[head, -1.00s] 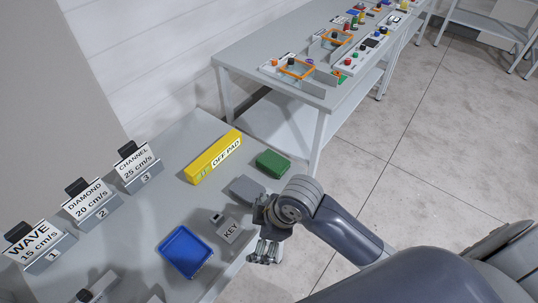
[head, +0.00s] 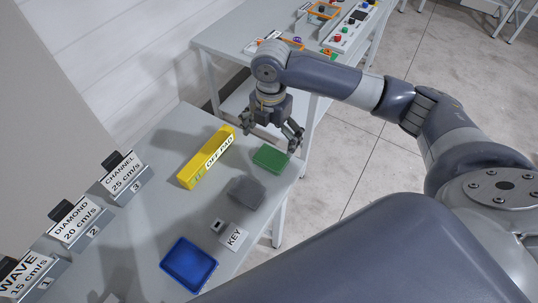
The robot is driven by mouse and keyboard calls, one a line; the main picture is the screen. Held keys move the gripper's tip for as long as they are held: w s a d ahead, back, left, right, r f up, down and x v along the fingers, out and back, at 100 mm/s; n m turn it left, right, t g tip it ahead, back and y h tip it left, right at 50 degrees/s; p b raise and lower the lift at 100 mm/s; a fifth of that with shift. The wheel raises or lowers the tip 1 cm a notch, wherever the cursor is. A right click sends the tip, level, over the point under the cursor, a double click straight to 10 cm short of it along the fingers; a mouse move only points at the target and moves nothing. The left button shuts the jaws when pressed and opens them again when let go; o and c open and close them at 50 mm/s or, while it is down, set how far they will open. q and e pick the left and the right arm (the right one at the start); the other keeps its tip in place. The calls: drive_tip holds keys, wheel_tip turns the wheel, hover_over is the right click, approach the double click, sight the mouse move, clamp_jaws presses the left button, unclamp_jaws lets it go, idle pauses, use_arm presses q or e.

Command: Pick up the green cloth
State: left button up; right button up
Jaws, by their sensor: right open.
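The green cloth (head: 270,158) is a small folded green block lying flat near the right edge of the grey table (head: 150,240). My right gripper (head: 272,148) hangs above it, pointing down, with its fingers spread apart and nothing between them. One finger shows at the right of the cloth and the other at its upper left. The fingers look apart from the cloth, though the exact height is hard to tell. My left gripper is not in view.
A yellow OFF PAD block (head: 207,158) lies left of the cloth, and a grey pad (head: 246,192) lies below it. A KEY label (head: 233,237) and blue tray (head: 188,264) are nearer. Sign holders (head: 122,177) line the left. A second table (head: 225,45) stands behind.

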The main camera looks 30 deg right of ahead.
sight(271, 156)
wheel_tip(271, 156, down, 4)
drive_tip(key=shift+s+r, duration=0.15)
drive_tip(key=shift+r, duration=0.1)
drive_tip(key=f, duration=0.1)
drive_tip(key=f+p, duration=0.1)
drive_tip(key=f, duration=0.1)
drive_tip(key=f+p, duration=0.1)
drive_tip(key=shift+w+d+f, duration=0.1)
drive_tip(key=shift+w+f, duration=0.15)
drive_tip(key=shift+f, duration=0.05)
drive_tip(key=shift+f+p, duration=0.3)
drive_tip(key=shift+f, duration=0.25)
drive_tip(key=c, duration=1)
